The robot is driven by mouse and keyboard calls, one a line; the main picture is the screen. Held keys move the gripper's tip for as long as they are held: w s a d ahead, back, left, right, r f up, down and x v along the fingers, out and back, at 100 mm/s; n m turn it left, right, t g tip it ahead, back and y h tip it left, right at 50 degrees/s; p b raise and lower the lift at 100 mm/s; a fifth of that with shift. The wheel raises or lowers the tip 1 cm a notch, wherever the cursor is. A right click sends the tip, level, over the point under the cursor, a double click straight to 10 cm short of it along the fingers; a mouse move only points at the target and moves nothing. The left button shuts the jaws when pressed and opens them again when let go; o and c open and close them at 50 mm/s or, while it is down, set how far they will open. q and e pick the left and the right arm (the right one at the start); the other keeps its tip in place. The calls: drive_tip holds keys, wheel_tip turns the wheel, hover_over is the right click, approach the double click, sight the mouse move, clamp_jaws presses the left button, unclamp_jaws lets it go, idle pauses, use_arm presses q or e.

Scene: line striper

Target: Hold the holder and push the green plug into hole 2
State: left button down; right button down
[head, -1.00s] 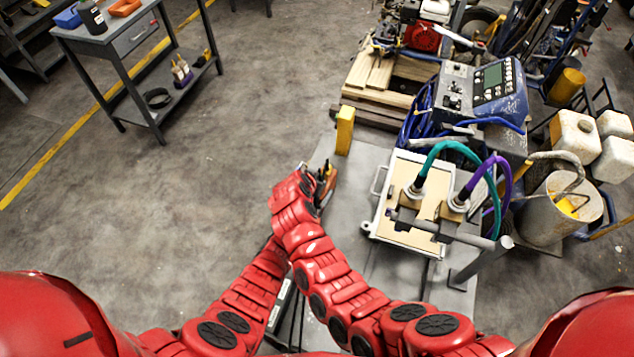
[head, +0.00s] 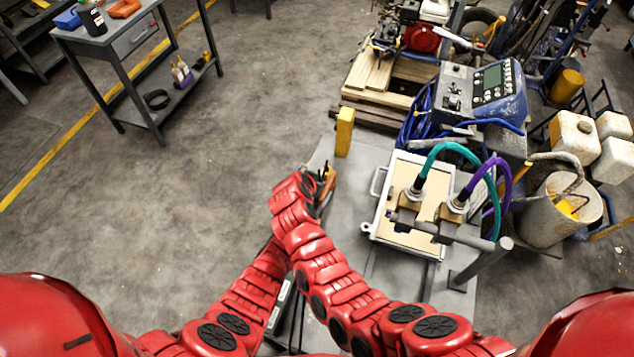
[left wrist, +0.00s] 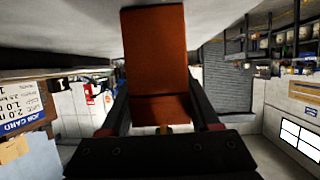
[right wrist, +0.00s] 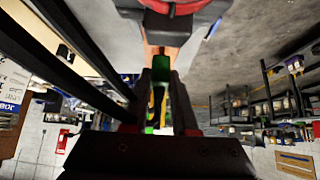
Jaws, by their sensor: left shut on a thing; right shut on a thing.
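An orange-brown holder (left wrist: 157,55) fills the upper middle of the left wrist view, and my left gripper (left wrist: 158,103) is shut on its near end. In the right wrist view my right gripper (right wrist: 160,85) is shut on a narrow green plug (right wrist: 151,128), mostly hidden between the fingers. An orange part, apparently the holder (right wrist: 166,50), lies just beyond those fingertips; I cannot tell whether the plug touches it. In the head view a bit of the orange holder (head: 328,187) shows beside my red arm links, which hide both grippers. The holes cannot be made out.
A pale box (head: 385,215) with a teal hose (head: 450,146) and a purple hose (head: 489,165) stands right of my arms. A yellow post (head: 344,132) rises behind them. A grey cart (head: 110,45) stands at the upper left. The floor between is clear.

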drive_tip(key=shift+f, duration=0.85)
idle(1.0)
drive_tip(key=shift+s+f, duration=0.15)
drive_tip(key=shift+s, duration=0.05)
idle(0.5)
drive_tip(key=shift+w+r, duration=0.15)
drive_tip(key=shift+r, duration=0.8)
drive_tip(key=shift+w, duration=0.1)
drive_tip(key=shift+f, duration=0.85)
idle(2.0)
drive_tip(key=shift+s, duration=0.25)
idle(0.5)
drive_tip(key=shift+w+r, duration=0.15)
drive_tip(key=shift+r, duration=0.7)
